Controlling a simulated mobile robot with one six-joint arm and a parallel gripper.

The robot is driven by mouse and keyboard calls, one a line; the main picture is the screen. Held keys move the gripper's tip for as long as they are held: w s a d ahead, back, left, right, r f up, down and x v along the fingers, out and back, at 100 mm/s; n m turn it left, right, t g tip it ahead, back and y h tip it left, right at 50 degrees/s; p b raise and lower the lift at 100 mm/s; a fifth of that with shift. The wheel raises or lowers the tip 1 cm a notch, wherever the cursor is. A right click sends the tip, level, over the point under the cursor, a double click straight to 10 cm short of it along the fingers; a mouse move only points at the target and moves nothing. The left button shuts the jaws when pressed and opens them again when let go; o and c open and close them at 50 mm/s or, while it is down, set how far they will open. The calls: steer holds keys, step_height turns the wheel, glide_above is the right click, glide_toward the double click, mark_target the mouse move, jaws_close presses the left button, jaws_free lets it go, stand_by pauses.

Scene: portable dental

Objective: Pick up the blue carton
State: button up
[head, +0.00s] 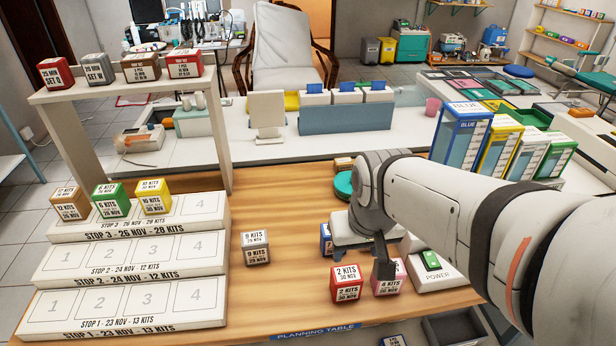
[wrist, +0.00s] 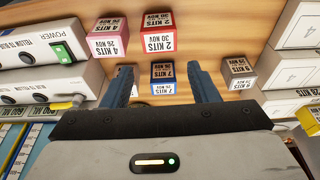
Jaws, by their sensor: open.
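The blue carton (wrist: 162,86) lies on the wooden table, with white labels reading 7 KITS in the wrist view. Nothing is held. In the head view my gripper (head: 383,264) points down, with one dark finger clearly visible near the red and pink cartons. I cannot tell how far the fingertips are above the blue carton.
A red carton (head: 346,284) and a pink carton (head: 389,278) stand close by at the front. A grey carton (head: 256,248) stands to the left. A white POWER box (head: 430,270) is at the right. White stepped shelves (head: 130,250) fill the left side.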

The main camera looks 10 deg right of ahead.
mark_target(326, 244)
steer(key=o, duration=0.6)
steer(key=shift+t, duration=0.8)
steer(key=w+f+b, duration=0.1)
steer(key=w+f, duration=0.2)
steer(key=w, duration=0.2)
steer(key=w+f+b, duration=0.2)
steer(key=w, duration=0.3)
steer(key=w+f+b, duration=0.1)
steer(key=w+f, duration=0.2)
steer(key=w, duration=0.2)
steer(key=shift+f+b, duration=0.35)
steer(key=shift+b, duration=0.05)
steer(key=shift+c, duration=0.2)
steer(key=shift+d+b+x, duration=0.2)
steer(key=shift+b+x, duration=0.1)
steer(key=shift+x, duration=3.4)
